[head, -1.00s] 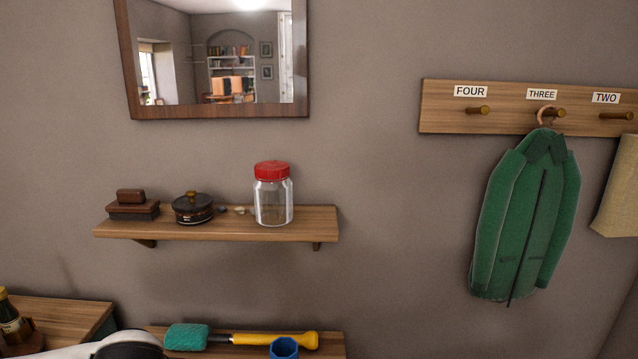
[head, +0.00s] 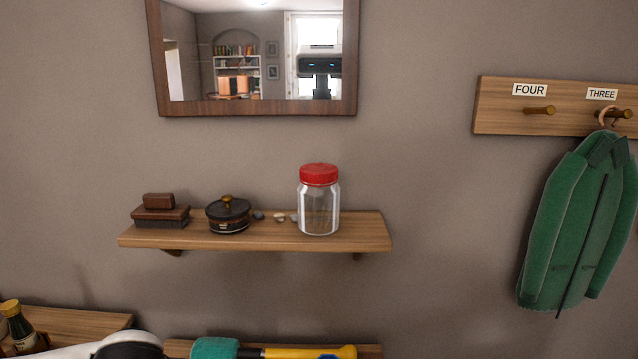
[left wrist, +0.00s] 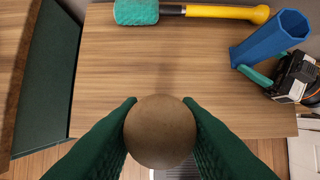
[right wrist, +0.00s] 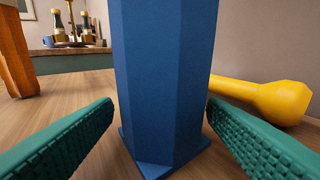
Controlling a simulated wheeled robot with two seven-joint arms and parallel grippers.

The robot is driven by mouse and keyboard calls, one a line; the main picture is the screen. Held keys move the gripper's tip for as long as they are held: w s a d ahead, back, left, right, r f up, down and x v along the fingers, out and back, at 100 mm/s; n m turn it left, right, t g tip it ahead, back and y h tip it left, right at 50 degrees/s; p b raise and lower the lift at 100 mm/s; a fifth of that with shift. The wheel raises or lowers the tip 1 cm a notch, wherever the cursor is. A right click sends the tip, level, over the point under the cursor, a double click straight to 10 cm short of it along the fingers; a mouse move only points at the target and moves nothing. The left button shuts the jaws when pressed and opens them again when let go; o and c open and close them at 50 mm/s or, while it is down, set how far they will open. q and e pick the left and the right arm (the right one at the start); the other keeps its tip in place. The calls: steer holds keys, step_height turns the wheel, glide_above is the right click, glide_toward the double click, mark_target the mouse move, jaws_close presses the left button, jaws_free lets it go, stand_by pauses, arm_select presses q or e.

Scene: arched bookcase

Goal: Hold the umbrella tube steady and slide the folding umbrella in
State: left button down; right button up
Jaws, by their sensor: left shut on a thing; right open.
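A blue many-sided tube (right wrist: 168,80) stands upright on the wooden table in the right wrist view. It also shows in the left wrist view (left wrist: 270,42). My right gripper (right wrist: 160,125) is open, one finger on each side of the tube, with gaps visible. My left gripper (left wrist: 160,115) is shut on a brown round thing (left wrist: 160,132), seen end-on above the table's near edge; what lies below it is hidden. A teal-headed thing with a yellow handle (left wrist: 185,12), which may be the folding umbrella, lies along the table's back.
The wooden table top (left wrist: 180,75) is clear in the middle. A yellow handle end (right wrist: 262,98) lies behind the tube. An orange-brown thing (right wrist: 16,50) stands at left. Bottles (right wrist: 72,25) are farther back. Above, a shelf (head: 250,238) holds a red-lidded jar (head: 319,205).

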arm_select(q)
steer(key=shift+w+a, duration=0.3)
steer(key=shift+w, duration=0.15)
arm_select(e)
steer(key=shift+w+a+f, duration=0.15)
steer(key=shift+w+a, duration=0.35)
steer(key=shift+a, duration=0.05)
arm_select(q)
steer(key=shift+s, duration=0.1)
arm_select(e)
steer(key=shift+s, duration=0.1)
steer(key=shift+c, duration=1)
steer(key=c, duration=0.4)
